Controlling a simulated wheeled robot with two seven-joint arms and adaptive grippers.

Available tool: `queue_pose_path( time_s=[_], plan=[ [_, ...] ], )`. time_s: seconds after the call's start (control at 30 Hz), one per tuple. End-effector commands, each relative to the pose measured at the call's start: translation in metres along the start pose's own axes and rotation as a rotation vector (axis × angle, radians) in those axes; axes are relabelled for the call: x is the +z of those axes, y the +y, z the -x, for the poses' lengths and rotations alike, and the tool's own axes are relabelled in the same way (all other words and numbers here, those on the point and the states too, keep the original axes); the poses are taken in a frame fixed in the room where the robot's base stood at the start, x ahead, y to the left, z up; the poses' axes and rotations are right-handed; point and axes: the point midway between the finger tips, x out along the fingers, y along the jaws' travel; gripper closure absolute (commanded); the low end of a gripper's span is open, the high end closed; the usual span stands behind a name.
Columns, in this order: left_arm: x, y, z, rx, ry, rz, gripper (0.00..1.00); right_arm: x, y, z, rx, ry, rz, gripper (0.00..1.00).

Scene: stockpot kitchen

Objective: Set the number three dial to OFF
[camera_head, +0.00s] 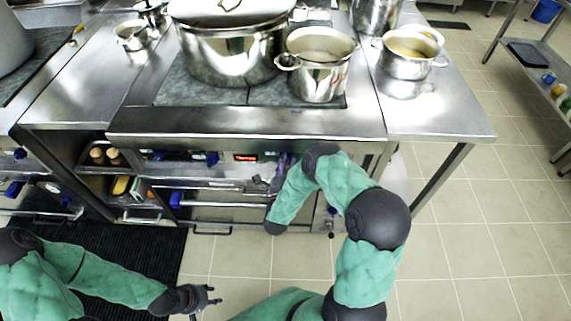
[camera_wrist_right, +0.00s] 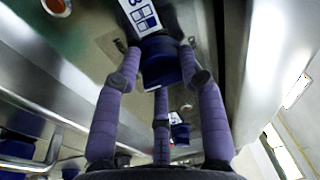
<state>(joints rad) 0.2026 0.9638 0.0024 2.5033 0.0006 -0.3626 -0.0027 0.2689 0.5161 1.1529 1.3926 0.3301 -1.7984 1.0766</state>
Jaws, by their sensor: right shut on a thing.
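The number three dial (camera_wrist_right: 160,66) is a dark blue knob below a white label with a 3 (camera_wrist_right: 142,14) in the right wrist view. My right gripper (camera_wrist_right: 160,82) has its purple fingers around the dial, shut on it. In the head view my right gripper (camera_head: 283,168) is at the stove's front panel, and my arm and hand hide the dial there. The dial's exact setting is hard to read. My left gripper (camera_head: 205,298) is open and empty, low in front of the stove.
Other blue dials (camera_head: 212,158) and a red display (camera_head: 245,157) are on the front panel. A large stockpot (camera_head: 230,55) and a smaller pot (camera_head: 318,75) stand on the cooktop. An oven rail (camera_head: 225,204) runs below. Tiled floor is clear on the right.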

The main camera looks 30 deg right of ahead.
Motion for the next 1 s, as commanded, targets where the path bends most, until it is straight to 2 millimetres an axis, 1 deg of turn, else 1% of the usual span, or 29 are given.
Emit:
queue_pose_path(
  time_s=[0.03, 0.4, 1.0],
  plan=[
    [0.0, -0.001, -0.003, 0.0, 0.0, 0.0, 0.6, 0.001, 0.003, 0.001, -0.004, -0.005, 0.044, 0.93],
    [-0.001, -0.004, -0.012, 0.0, 0.0, 0.0, 0.6, 0.0, 0.004, 0.001, -0.048, -0.032, 0.392, 0.93],
    [-0.001, -0.007, -0.019, 0.0, 0.0, 0.0, 0.6, -0.003, 0.005, 0.001, -0.119, -0.073, 0.956, 0.93]
  ],
)
